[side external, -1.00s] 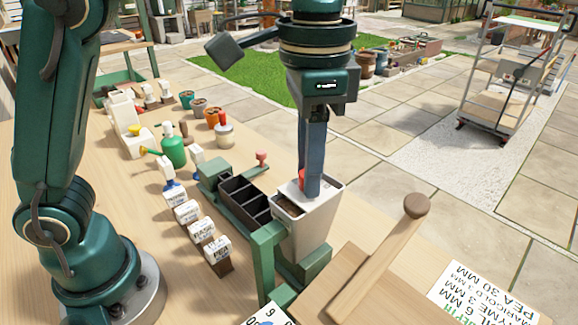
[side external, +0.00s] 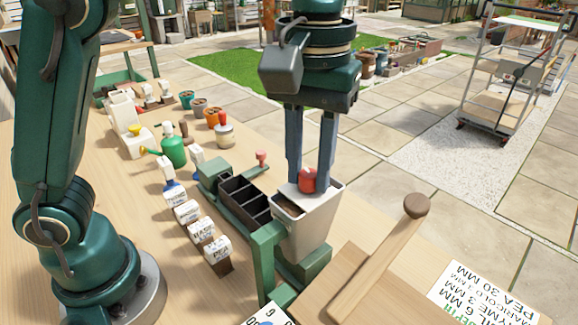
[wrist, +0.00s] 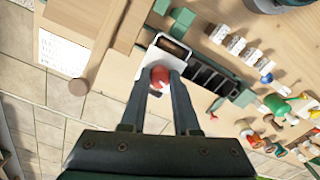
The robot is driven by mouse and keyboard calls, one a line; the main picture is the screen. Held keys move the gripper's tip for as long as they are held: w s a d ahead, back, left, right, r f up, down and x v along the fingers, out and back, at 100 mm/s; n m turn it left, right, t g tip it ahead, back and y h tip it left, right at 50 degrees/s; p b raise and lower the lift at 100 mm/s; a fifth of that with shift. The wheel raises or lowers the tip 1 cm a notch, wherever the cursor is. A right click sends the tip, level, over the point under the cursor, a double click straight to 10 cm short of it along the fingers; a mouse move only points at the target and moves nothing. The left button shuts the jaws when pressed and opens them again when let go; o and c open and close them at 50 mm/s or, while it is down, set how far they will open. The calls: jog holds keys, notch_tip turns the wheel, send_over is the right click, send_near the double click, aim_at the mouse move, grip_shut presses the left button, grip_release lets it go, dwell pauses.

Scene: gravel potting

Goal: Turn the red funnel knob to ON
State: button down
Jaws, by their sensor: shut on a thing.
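The red funnel knob (side external: 307,180) sits on the rim of the white funnel hopper (side external: 311,222), which stands on a green frame. My gripper (side external: 310,188) points straight down with one finger on each side of the knob and is shut on it. In the wrist view the red knob (wrist: 160,75) shows between my two fingertips (wrist: 161,82), with the hopper opening beyond it. I cannot read any ON mark.
A black divided tray (side external: 245,200) stands just left of the hopper. Paved floor lies beyond the table edge.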

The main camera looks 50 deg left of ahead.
aim_at(308, 172)
jog(key=shift+n, duration=2.2)
jog(key=c, duration=0.6)
grip_release()
jog(key=shift+c, duration=0.2)
jog(key=shift+r, duration=0.1)
jog(key=shift+w+r, duration=0.1)
jog(key=shift+r, duration=2.35)
